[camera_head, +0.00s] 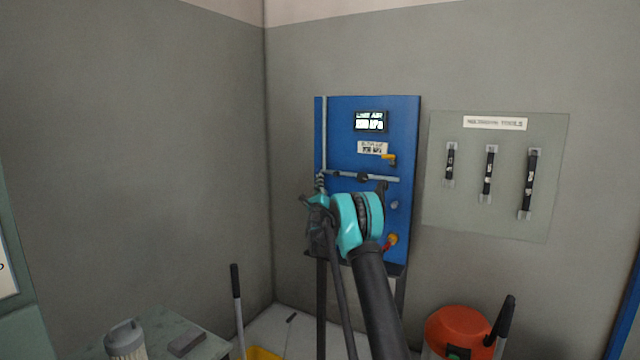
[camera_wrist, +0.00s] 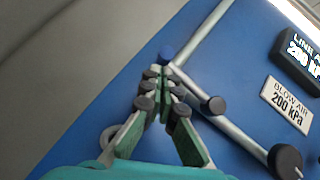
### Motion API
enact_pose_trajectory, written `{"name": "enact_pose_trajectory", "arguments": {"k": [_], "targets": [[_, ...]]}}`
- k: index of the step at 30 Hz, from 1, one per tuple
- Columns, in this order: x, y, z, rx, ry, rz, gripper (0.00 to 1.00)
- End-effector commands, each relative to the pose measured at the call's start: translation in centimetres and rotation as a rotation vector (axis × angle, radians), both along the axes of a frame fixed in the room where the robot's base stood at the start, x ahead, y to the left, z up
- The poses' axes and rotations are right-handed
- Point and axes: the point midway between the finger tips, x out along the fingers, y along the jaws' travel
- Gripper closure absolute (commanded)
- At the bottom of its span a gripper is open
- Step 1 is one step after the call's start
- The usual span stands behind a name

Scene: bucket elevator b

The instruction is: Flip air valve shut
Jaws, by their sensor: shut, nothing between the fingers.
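The blue air panel (camera_head: 345,130) stands against the back wall, with a grey pipe (camera_head: 335,173) running down its left side and across it. A small yellow handle (camera_head: 389,157) sits right of the label, and a red-and-yellow fitting (camera_head: 392,240) is lower right. I cannot tell for certain which part is the air valve. In the wrist view, my gripper (camera_wrist: 163,76) is shut and empty, its tips by the pipe's corner and a small blue cap (camera_wrist: 167,53). Touching or apart, I cannot tell. In the head view my arm covers the panel's lower left.
Black knobs (camera_wrist: 213,104) sit along the pipe in the wrist view. A lit display (camera_head: 370,121) reads line air. A tool board (camera_head: 450,215) hangs to the right. An orange vacuum (camera_head: 455,325) and a small table (camera_head: 205,345) stand below.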

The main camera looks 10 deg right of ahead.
Motion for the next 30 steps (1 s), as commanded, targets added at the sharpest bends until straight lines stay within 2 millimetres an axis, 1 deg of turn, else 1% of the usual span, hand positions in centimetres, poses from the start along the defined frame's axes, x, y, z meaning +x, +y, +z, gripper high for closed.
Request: {"name": "enact_pose_trajectory", "arguments": {"k": [7, 20, 26, 30], "targets": [[0.0, 0.0, 0.0, 0.005, -0.003, 0.0, 1.0], [0.1, 0.2, 0.6, 0.068, -0.05, -0.001, 1.0], [0.3, 0.4, 1.1, 0.129, -0.094, 0.002, 1.0], [0.4, 0.6, 1.8, 0.209, -0.152, 0.002, 1.0]]}}
